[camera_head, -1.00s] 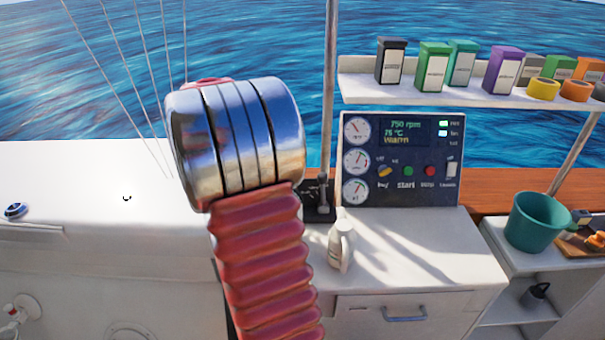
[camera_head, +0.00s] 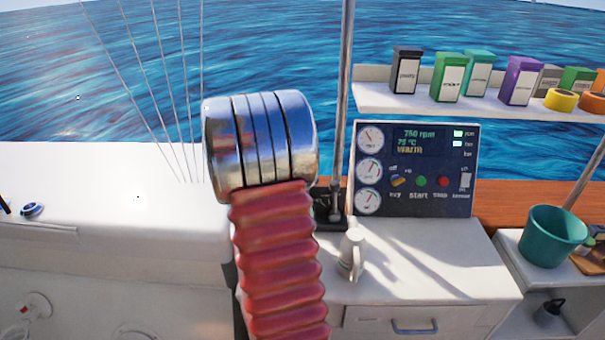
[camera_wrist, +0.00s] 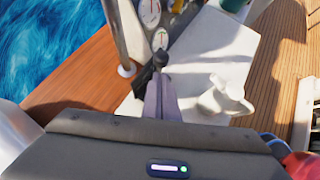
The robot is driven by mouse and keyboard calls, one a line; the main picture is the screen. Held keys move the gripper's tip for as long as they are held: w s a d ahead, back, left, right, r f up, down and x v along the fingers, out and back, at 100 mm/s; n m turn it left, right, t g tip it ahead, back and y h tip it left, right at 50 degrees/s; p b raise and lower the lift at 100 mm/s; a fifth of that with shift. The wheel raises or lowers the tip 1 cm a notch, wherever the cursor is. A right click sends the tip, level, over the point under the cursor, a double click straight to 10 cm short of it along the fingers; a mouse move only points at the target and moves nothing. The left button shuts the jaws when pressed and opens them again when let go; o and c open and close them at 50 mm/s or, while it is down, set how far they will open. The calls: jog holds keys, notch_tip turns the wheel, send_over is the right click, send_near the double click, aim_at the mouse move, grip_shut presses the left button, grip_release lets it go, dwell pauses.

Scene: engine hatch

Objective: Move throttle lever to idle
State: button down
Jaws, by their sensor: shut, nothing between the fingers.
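The throttle lever (camera_head: 335,190) appears as a dark upright lever on a black base beside the metal post, just left of the engine panel (camera_head: 415,168). My red-sleeved arm covers part of that area. In the wrist view, my gripper (camera_wrist: 161,85) is shut and empty, its narrow grey fingers pointing away from the camera. A dark round knob (camera_wrist: 161,58) shows at their tips, in line with them. I cannot tell whether they touch. The gripper is hidden behind my arm in the head view. The panel display reads 750 rpm.
A white jug (camera_head: 351,254) stands on the white counter (camera_head: 440,268) right of the lever. The metal post (camera_head: 345,90) rises close behind the lever. A shelf (camera_head: 430,100) with several boxes hangs above the panel. A green bucket (camera_head: 553,236) stands at right.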

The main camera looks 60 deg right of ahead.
jog(key=shift+x, duration=2.65)
